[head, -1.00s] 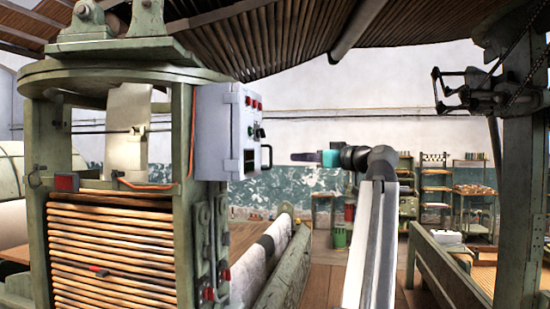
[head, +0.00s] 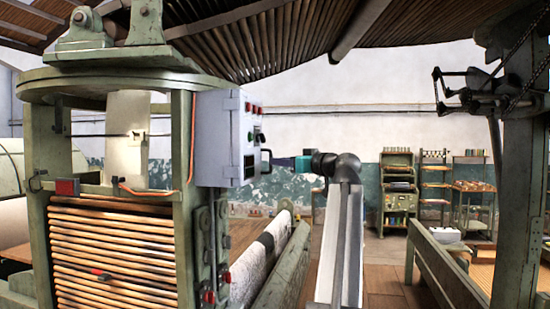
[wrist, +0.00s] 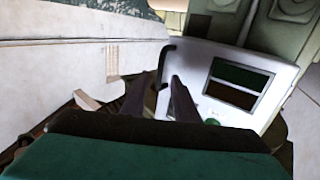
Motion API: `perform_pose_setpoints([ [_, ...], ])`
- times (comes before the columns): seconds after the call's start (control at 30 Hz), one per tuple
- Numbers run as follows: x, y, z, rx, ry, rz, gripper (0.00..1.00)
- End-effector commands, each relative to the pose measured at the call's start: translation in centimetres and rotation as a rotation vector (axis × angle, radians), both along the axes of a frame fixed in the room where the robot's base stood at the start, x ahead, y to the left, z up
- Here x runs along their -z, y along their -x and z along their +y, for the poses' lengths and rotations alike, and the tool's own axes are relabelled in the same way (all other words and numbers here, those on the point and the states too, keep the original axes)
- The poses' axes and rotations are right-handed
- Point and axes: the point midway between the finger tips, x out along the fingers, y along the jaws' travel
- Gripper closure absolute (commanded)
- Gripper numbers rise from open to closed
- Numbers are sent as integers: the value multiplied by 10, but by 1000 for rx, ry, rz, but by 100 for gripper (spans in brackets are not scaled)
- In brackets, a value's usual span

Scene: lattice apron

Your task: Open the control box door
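The pale grey control box (head: 215,140) is mounted on the green machine frame in the head view. Its door (head: 250,140) faces right, carries red buttons and a dark window, and looks closed. A black handle (head: 267,160) stands out from its near-right edge. My gripper (head: 276,161) is level with the handle and very close to it. In the wrist view, the two dark fingers of my gripper (wrist: 164,84) are apart, pointing at the black handle (wrist: 166,50) at the edge of the white door (wrist: 215,58). I cannot tell whether they touch it.
The green machine frame (head: 184,225) with stacked wooden slats stands left, below the box. A green post (head: 515,200) stands at the right. Shelves (head: 398,185) are far back. The air right of the door is open.

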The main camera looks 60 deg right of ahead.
Motion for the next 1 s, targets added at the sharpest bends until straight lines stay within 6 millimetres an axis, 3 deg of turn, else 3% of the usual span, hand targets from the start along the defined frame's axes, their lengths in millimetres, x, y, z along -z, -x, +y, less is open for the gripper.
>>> perform_pose_setpoints([
  [0.3, -2, -33, -10, 0, 0, 0, 72],
  [0.7, 0, -37, -12, 1, 1, 0, 72],
  [0.9, 0, -37, -12, 2, 0, 0, 100],
  [1.0, 0, -37, -12, 2, 0, 0, 100],
])
